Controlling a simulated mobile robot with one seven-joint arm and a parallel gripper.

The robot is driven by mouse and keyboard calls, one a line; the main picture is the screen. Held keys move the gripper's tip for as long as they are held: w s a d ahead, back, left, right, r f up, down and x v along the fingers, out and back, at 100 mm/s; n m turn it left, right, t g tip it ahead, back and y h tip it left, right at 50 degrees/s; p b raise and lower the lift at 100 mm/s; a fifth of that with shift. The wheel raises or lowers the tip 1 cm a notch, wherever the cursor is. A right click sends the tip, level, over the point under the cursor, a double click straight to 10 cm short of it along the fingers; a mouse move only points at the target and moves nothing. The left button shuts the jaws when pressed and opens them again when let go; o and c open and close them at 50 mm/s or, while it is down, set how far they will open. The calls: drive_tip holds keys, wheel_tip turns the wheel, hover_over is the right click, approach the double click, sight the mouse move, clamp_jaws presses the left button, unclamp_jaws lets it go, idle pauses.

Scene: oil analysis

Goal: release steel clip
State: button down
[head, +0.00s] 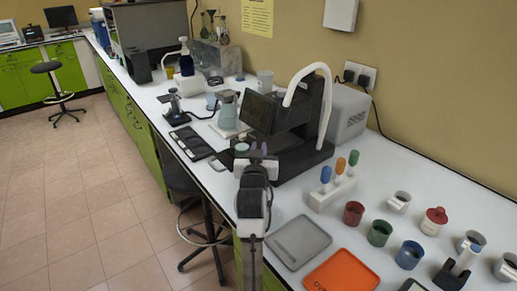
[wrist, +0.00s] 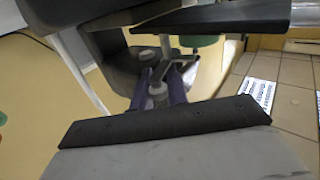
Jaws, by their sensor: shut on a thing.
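In the head view my gripper (head: 258,149) reaches to the front left of a black bench instrument (head: 305,125). Its purple fingers are close together. In the wrist view my gripper (wrist: 164,80) has its purple fingers closed around a small grey metal piece, which looks like the steel clip (wrist: 157,88). The clip lies against the dark body of the instrument (wrist: 110,60). I cannot make out the clip in the head view, and its far end is partly hidden in the wrist view.
A grey tray (head: 298,241) and an orange tray (head: 342,272) lie at the front. A rack (head: 332,192) with coloured-top tubes and several small pots stand to the right.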

drive_tip(key=c, duration=1.4)
unclamp_jaws()
drive_tip(key=shift+o, duration=0.2)
drive_tip(key=shift+s, duration=0.1)
drive_tip(key=s+a+b, duration=0.1)
drive_tip(key=s+b, duration=0.2)
drive_tip(key=s, duration=1)
drive_tip(key=shift+s+a, duration=0.2)
drive_tip(key=shift+s, duration=0.1)
